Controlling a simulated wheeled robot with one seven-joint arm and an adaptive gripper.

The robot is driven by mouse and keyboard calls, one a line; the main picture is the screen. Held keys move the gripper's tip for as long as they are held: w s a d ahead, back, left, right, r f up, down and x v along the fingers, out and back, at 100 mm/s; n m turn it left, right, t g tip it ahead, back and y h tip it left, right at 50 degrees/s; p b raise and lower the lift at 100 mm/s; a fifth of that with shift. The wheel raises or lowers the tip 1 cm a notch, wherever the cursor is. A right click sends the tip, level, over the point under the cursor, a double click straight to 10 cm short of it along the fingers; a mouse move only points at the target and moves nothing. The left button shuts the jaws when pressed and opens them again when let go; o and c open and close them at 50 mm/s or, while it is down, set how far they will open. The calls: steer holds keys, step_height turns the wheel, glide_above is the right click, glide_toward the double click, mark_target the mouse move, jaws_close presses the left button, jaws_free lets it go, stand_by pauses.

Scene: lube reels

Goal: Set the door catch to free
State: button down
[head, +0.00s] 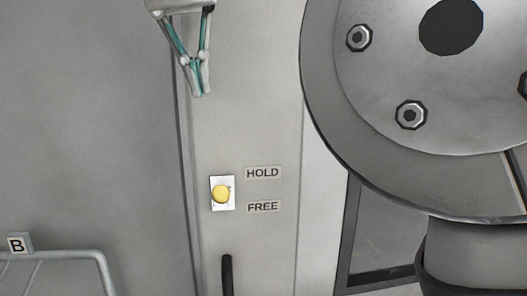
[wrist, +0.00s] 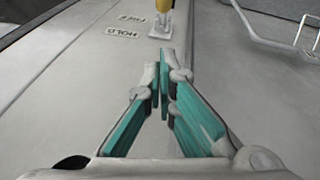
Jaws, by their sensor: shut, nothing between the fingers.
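The door catch is a yellow knob (head: 221,194) on a small white plate (head: 230,206), set in a pale upright panel. A HOLD label (head: 263,173) sits to its upper right and a FREE label (head: 263,207) to its lower right. The knob shows near the plate's middle, so I cannot tell which setting it is in. My gripper (head: 201,92) is shut and empty, above the catch and apart from it. In the wrist view, the shut fingertips (wrist: 164,62) point toward the catch, whose yellow knob (wrist: 164,6) is partly cut off by the top edge.
A black bar handle (head: 227,275) is below the catch. A metal rail rack (head: 75,256) with a B tag (head: 17,245) stands at lower left. A large bolted grey disc fills the right; I cannot tell whether it is mine. The panel between gripper and catch looks clear.

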mark_target(212, 138)
stand_by(0.4)
steer(key=b+x, duration=0.4)
steer(key=x, duration=0.6)
steer(key=shift+s+d+f, duration=0.2)
steer(key=shift+s+f, duration=0.05)
steer(key=shift+f, duration=0.3)
steer(key=shift+s+d+f, duration=0.2)
steer(key=shift+s+f, duration=0.05)
steer(key=shift+f, duration=0.3)
steer(key=shift+s+d+f, duration=0.2)
steer(key=shift+s+f, duration=0.1)
steer(key=shift+f, duration=0.25)
